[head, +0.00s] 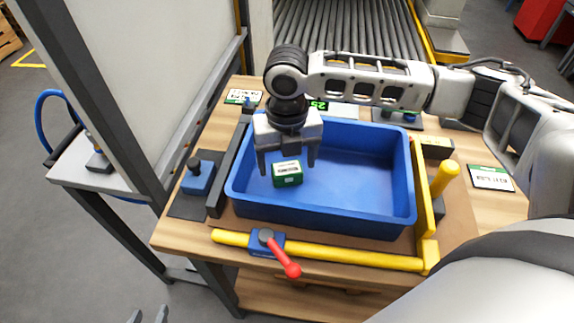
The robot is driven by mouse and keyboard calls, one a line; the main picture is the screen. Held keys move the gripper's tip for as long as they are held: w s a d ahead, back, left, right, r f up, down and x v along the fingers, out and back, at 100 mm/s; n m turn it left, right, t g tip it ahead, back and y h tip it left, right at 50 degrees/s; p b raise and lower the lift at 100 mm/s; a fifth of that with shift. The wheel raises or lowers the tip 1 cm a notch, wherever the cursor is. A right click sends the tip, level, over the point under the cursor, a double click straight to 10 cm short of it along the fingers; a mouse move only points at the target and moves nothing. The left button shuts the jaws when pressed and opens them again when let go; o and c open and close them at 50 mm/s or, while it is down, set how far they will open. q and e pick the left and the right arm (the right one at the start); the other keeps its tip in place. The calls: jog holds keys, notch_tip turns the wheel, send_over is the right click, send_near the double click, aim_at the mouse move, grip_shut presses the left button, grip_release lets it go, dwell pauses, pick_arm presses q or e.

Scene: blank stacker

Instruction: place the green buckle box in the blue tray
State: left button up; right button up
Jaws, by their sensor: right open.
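The green buckle box (288,181), with a white label on top, is inside the blue tray (389,214), toward its left part, and appears to rest on the floor. My right gripper (287,168) reaches down over the tray from above. Its fingers are apart, one on each side of the box, with gaps visible between fingers and box.
The tray sits on a wooden table (172,234) between yellow bars (340,256) and a dark rail (229,170). A red-handled clamp (279,253) is in front and a blue block with a knob (198,178) at left. A roller conveyor (345,30) lies behind. The tray's right half is empty.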

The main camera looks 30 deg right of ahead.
aim_at(287, 168)
notch_tip(287, 168, up, 10)
dwell(0.3)
jog(key=shift+s+f, duration=0.1)
jog(key=shift+f, duration=0.1)
